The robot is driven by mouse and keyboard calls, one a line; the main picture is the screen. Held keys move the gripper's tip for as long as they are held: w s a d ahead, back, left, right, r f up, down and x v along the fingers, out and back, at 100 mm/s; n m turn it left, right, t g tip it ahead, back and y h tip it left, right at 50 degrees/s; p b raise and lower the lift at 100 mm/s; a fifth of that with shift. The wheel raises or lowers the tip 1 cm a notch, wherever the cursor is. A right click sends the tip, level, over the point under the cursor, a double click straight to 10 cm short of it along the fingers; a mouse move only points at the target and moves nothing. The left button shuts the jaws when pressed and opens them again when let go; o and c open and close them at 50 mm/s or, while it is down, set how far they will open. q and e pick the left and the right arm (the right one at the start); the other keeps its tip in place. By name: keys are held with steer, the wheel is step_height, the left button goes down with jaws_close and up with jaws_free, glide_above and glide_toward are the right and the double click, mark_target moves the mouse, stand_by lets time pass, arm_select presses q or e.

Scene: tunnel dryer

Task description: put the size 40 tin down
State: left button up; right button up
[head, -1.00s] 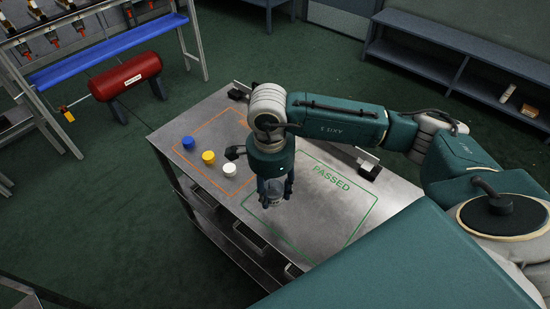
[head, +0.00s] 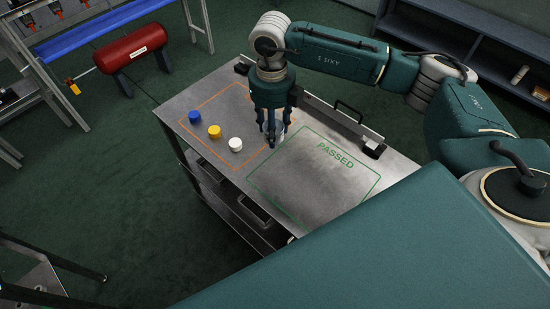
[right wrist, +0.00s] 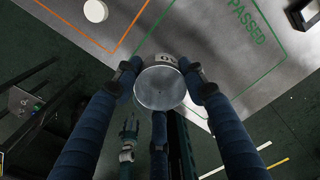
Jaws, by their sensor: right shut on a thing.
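My right gripper (head: 272,138) is low over the bench, between the orange outline and the green PASSED outline (head: 335,155). In the right wrist view its fingers (right wrist: 160,84) are shut on the tin (right wrist: 158,90), a round silvery tin with a label on its far side; the label is only partly readable. In the head view the fingers largely hide the tin, and I cannot tell whether it touches the bench. The PASSED area is empty. What looks like my left gripper (right wrist: 128,128) shows small at the bottom of the right wrist view, its opening unclear.
Blue (head: 195,117), yellow (head: 214,132) and white (head: 236,145) round pieces stand inside the orange outline. A rail with a black handle (head: 349,110) and a dark block (head: 373,148) line the bench's far edge.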

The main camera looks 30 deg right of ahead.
mark_target(273, 167)
step_height(273, 167, down, 15)
steer(key=b, duration=0.8)
steer(key=shift+f, duration=0.1)
steer(key=o, duration=1)
steer(key=shift+r, duration=0.2)
step_height(273, 167, up, 12)
steer(key=shift+b, duration=0.55)
steer(key=shift+f, duration=0.1)
